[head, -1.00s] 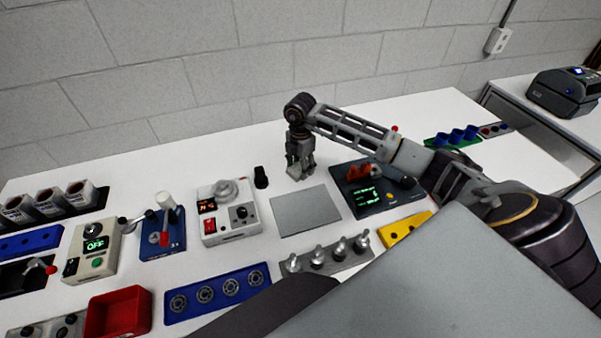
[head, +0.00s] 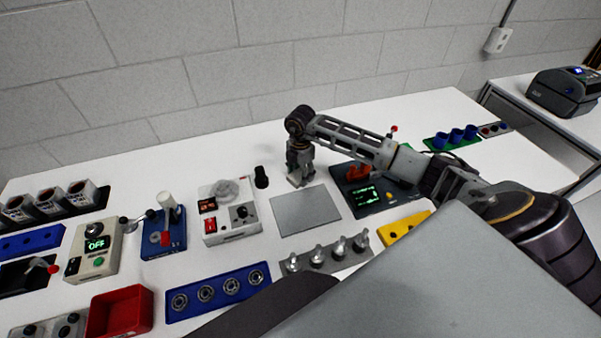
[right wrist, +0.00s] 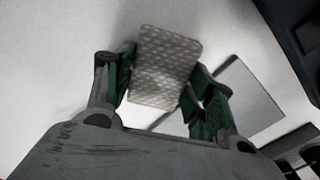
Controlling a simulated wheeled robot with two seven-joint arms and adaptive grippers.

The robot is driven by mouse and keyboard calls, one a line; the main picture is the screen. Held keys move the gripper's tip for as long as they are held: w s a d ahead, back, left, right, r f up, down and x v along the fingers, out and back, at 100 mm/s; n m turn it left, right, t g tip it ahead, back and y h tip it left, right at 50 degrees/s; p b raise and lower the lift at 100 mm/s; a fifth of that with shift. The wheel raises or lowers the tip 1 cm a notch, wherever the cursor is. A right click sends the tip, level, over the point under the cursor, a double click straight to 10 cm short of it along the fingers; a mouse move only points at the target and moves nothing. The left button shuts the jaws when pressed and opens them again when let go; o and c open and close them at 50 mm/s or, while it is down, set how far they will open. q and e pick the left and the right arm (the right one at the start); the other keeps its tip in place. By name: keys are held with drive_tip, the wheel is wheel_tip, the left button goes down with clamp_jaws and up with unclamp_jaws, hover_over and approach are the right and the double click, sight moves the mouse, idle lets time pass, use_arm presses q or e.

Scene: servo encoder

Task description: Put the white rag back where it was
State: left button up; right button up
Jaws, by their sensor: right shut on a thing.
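The white rag (right wrist: 165,62) is a small pale rectangle with a fine dotted pattern in the right wrist view. My right gripper (right wrist: 160,92) is shut on it, with one green-padded finger on each side. In the head view the right gripper (head: 300,178) points down just behind the grey mat (head: 304,212); the rag (head: 293,181) shows only as a small pale patch at its fingertips. It is low over the white table, and I cannot tell whether the rag touches it. My left gripper is not in view.
A black knob-like part (head: 261,177) stands left of the gripper. A white device (head: 228,212) is further left, and a dark display unit (head: 372,190) lies right, beneath my forearm. A holder with several metal pieces (head: 325,255) is in front. The back table strip is clear.

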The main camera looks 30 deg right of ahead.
sight(300, 174)
drive_tip(key=shift+f, duration=0.15)
drive_tip(key=o, duration=1)
wheel_tip(300, 174, up, 12)
drive_tip(key=shift+r+b, duration=0.2)
drive_tip(key=shift+b, duration=0.75)
